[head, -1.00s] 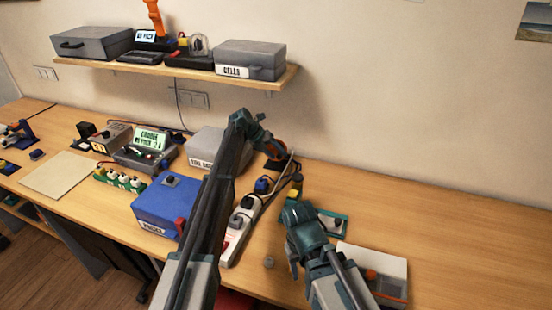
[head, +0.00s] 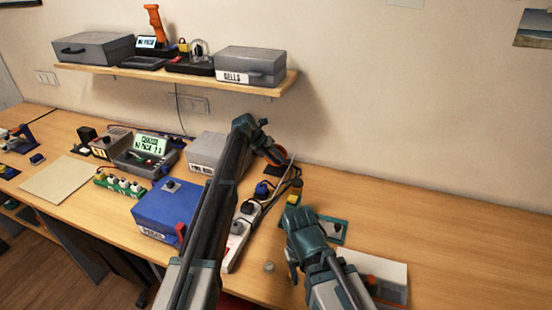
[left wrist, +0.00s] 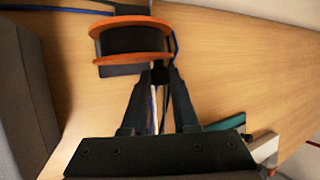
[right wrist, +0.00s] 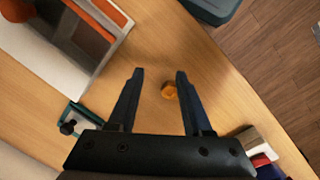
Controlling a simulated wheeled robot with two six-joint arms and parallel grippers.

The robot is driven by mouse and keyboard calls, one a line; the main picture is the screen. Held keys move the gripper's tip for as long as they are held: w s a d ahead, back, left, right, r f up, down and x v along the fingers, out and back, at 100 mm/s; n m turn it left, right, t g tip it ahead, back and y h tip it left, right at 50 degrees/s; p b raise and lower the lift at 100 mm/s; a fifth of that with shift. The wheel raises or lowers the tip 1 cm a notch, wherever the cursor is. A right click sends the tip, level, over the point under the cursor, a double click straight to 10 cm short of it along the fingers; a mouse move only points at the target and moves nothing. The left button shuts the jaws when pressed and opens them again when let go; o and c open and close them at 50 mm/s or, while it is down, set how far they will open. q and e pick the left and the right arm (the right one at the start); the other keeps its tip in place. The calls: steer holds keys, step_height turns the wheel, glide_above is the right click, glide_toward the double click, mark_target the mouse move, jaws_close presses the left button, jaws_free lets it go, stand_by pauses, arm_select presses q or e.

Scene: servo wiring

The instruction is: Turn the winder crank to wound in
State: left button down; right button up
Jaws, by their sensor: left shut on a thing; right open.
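The winder is a spool with orange rims (left wrist: 133,57) and a dark drum, at the top of the left wrist view. In the head view its orange rim (head: 277,155) shows partly behind my left gripper. My left gripper (left wrist: 160,76) is shut at the spool's near rim on a small dark piece, which looks like the crank handle; the fingers hide most of it. The crank's exact angle cannot be told. My right gripper (right wrist: 160,72) is open and empty above the bench, with a small orange round piece (right wrist: 169,91) below and between its fingers.
A white power strip (head: 238,240) with plugs and dark cables lies left of my right gripper. A blue box (head: 168,205) and grey case (head: 208,150) stand further left. A green-edged plate (head: 333,230) and white board (head: 372,268) lie near my right arm. The right bench is clear.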

arm_select(q)
steer(key=shift+s+d+y+p, duration=0.2)
steer(key=shift+y+p, duration=0.1)
steer(key=shift+y, duration=0.4)
arm_select(e)
steer(key=shift+r, duration=0.4)
arm_select(q)
steer(key=shift+d+f+m+t+y, duration=0.1)
steer(key=shift+f+m+t+y, duration=0.2)
steer(key=shift+y, duration=0.4)
arm_select(e)
steer(key=shift+r, duration=0.15)
arm_select(q)
steer(key=shift+d+f+m+t+y, duration=0.15)
steer(key=shift+f+t+y, duration=0.1)
steer(key=shift+y, duration=0.5)
steer(key=shift+a+f+m+t+y, duration=0.15)
steer(key=shift+t+y, duration=0.1)
steer(key=shift+y, duration=0.5)
arm_select(e)
steer(key=shift+f, duration=0.3)
arm_select(q)
steer(key=shift+d, duration=0.1)
steer(key=c, duration=0.7)
jaws_free()
steer(key=shift+r, duration=0.15)
arm_select(e)
steer(key=shift+r, duration=0.1)
